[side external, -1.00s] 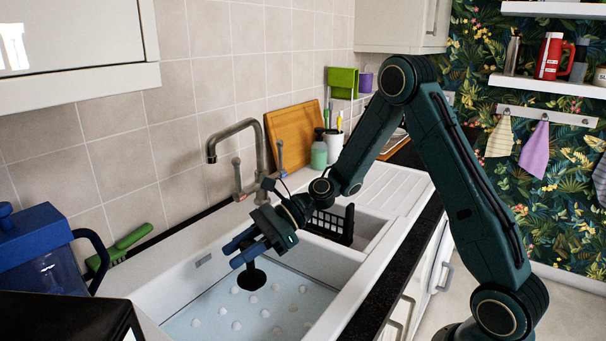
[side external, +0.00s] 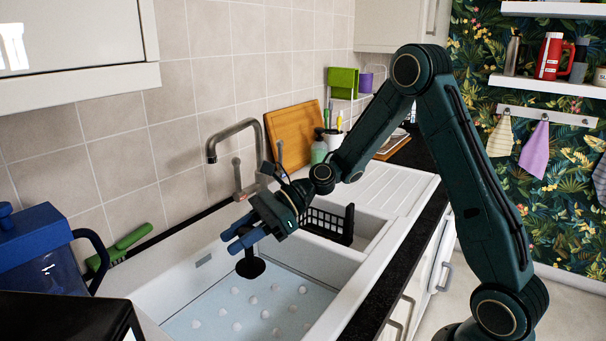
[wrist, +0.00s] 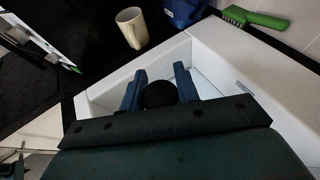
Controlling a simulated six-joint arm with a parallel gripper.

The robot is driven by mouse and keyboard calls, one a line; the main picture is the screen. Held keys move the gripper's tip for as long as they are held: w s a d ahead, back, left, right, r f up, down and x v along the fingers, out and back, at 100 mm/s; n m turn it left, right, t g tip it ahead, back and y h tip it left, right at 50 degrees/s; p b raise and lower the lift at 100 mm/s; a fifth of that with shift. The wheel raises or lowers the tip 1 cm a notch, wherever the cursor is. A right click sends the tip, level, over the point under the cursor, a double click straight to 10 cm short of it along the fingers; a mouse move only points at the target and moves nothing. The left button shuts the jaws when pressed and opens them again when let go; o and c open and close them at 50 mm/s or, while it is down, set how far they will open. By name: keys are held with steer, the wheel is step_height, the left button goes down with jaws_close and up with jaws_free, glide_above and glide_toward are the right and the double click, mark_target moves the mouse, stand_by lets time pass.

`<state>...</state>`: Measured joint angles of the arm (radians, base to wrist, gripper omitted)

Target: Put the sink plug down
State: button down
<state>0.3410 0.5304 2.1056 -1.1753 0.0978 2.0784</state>
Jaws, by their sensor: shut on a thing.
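The sink plug (side external: 250,266) is a black disc with a stem on top. My gripper (side external: 239,241) is shut on its stem and holds it over the large sink basin (side external: 190,318), with the disc hanging below the blue fingers. In the wrist view the dark round top of the plug (wrist: 160,95) shows between my two gripper fingers (wrist: 158,85). The basin floor is pale blue with several whitish spots. I cannot tell the exact height of the plug above that floor.
The tap (side external: 238,145) rises behind the basin. A black rack (side external: 328,221) stands in the smaller basin to the right. A blue jug (side external: 40,255) and a green brush (side external: 125,243) are at the left. A cream mug (wrist: 132,27) shows in the wrist view.

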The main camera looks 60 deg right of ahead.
steer(key=shift+r, duration=0.1)
step_height(320, 180, up, 9)
steer(key=shift+r, duration=0.1)
steer(key=w+d+f+m+t+h, duration=0.15)
steer(key=d+m+t+h, duration=0.35)
steer(key=d, duration=0.9)
steer(key=w+d+f+m+t+h, duration=0.1)
steer(key=w+d+m+t+h, duration=0.15)
steer(key=d+m+h, duration=0.75)
steer(key=s+d+r+m+g+h, duration=0.15)
steer(key=s+d, duration=0.35)
steer(key=d, duration=0.5)
steer(key=s+d+m+g+h, duration=0.1)
steer(key=s+d+m+h, duration=0.2)
steer(key=s+d, duration=0.55)
steer(key=s+d+r+m+g+h, duration=0.1)
steer(key=s+d+m+g+h, duration=0.15)
steer(key=d, duration=0.95)
steer(key=shift+t, duration=0.25)
step_height(320, 180, down, 5)
steer(key=shift+d+f, duration=0.1)
